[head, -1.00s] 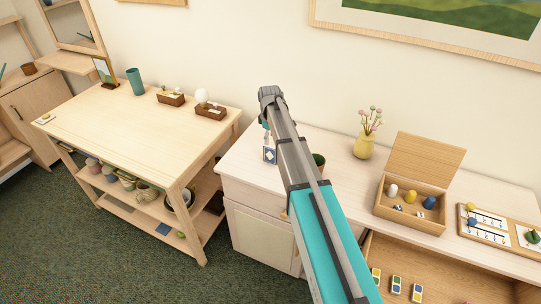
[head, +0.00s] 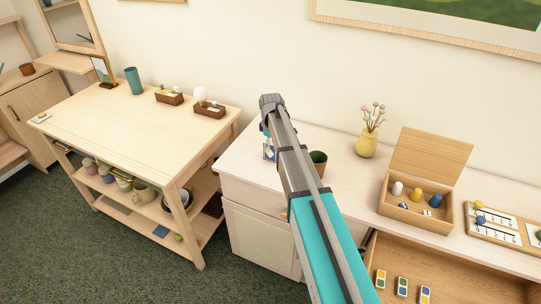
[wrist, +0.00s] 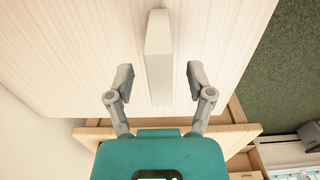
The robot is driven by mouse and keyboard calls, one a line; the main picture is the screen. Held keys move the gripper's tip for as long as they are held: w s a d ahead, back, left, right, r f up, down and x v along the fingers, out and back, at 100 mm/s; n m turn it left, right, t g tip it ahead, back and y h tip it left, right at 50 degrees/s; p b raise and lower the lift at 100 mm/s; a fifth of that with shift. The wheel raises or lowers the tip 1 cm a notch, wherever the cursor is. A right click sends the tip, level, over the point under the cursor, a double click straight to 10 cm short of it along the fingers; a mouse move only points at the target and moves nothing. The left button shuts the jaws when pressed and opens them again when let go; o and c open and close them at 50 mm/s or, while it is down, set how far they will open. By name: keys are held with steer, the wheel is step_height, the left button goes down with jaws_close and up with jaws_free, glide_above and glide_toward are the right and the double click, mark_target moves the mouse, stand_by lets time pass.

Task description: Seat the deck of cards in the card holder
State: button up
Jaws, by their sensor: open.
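A pale upright block, which looks like the deck of cards (wrist: 158,62), stands on the light wood cabinet top in the wrist view. My gripper (wrist: 159,82) is open, with one finger on each side of it and a visible gap to both. In the head view the deck's white and blue face (head: 269,153) shows at the cabinet's left part, partly covered by my arm. My gripper's fingers are mostly hidden there behind the arm. I cannot make out the card holder for sure in either view.
An open drawer (head: 450,283) juts out in front. The worktable (head: 130,125) at left is mostly clear.

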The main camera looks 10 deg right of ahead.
stand_by(0.6)
jaws_close()
